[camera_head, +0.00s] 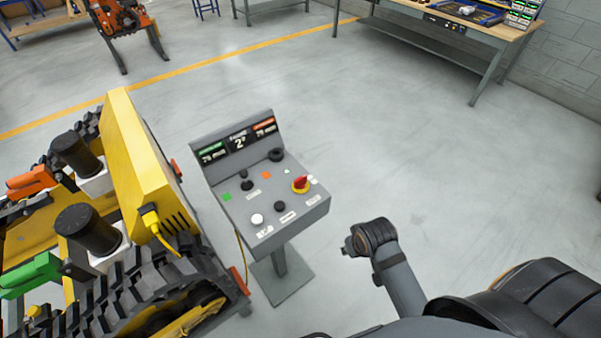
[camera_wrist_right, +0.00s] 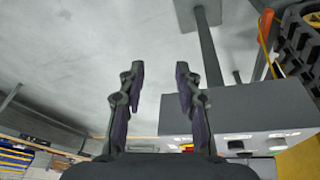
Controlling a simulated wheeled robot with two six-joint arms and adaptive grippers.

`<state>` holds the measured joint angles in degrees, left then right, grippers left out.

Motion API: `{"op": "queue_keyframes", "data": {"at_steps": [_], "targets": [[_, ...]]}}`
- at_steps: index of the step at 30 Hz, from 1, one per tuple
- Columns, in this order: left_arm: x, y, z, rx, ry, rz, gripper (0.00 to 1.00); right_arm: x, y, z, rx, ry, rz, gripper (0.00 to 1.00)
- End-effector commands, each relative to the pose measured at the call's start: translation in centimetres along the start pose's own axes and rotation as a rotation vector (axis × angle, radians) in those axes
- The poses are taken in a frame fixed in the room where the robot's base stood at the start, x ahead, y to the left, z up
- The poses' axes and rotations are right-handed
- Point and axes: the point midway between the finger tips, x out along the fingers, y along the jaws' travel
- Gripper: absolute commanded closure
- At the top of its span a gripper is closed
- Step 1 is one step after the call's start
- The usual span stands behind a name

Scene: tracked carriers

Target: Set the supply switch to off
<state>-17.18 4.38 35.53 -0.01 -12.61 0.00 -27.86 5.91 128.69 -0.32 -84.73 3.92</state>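A grey control console (camera_head: 262,222) stands on a pedestal in the middle of the head view. The labels are too small to read, so I cannot tell for sure which control is the supply switch. My right gripper (camera_wrist_right: 158,78) is open and empty in the right wrist view, with the console (camera_wrist_right: 240,107) upside down beyond it. In the head view its arm is right of the console, apart from it. My left gripper is not in view.
Black knobs, a white button (camera_head: 257,219) and a green patch share the panel, below a display (camera_head: 238,141). A yellow tracked carrier (camera_head: 140,165) stands close at the console's left. Floor to the right is clear. A workbench (camera_head: 455,30) is at the back right.

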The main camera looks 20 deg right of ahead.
Motion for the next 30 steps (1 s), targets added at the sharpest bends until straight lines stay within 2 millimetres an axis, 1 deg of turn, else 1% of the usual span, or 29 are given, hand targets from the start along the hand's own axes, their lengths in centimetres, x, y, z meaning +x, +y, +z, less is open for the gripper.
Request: {"op": "queue_keyframes", "data": {"at_steps": [1, 3, 5, 11, 14, 17, 20, 21, 24, 27, 30], "targets": [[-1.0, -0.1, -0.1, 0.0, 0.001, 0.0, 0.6, -2.4, 0.0, -1.9, 0.054, 0.008, 0.0, 0.66], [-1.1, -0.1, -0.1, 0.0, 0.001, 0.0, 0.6, -2.9, 0.0, -3.3, 0.141, -0.009, 0.0, 0.66], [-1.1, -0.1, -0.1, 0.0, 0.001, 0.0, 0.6, -2.9, -0.1, -4.5, 0.211, -0.024, 0.001, 0.66], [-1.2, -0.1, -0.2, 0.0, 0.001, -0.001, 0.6, -1.9, -0.8, -9.1, 0.444, -0.077, 0.003, 0.66], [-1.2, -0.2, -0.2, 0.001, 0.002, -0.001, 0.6, -1.6, -1.5, -11.9, 0.571, -0.109, 0.004, 0.66], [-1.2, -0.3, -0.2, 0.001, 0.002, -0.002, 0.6, -1.7, -2.5, -15.4, 0.713, -0.15, 0.009, 0.66], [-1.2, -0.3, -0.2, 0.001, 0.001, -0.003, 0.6, -2.7, -3.9, -19.6, 0.872, -0.198, 0.022, 0.66], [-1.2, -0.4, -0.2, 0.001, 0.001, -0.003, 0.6, -3.5, -4.6, -21.3, 0.937, -0.218, 0.031, 0.66], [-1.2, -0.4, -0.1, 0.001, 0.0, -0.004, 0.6, -5.6, -6.0, -24.9, 1.076, -0.261, 0.062, 0.66], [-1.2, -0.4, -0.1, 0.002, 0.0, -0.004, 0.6, -7.2, -6.9, -26.9, 1.16, -0.286, 0.087, 0.66], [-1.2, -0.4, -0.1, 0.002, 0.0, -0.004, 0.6, -8.0, -7.3, -27.7, 1.199, -0.296, 0.103, 0.66]]}}
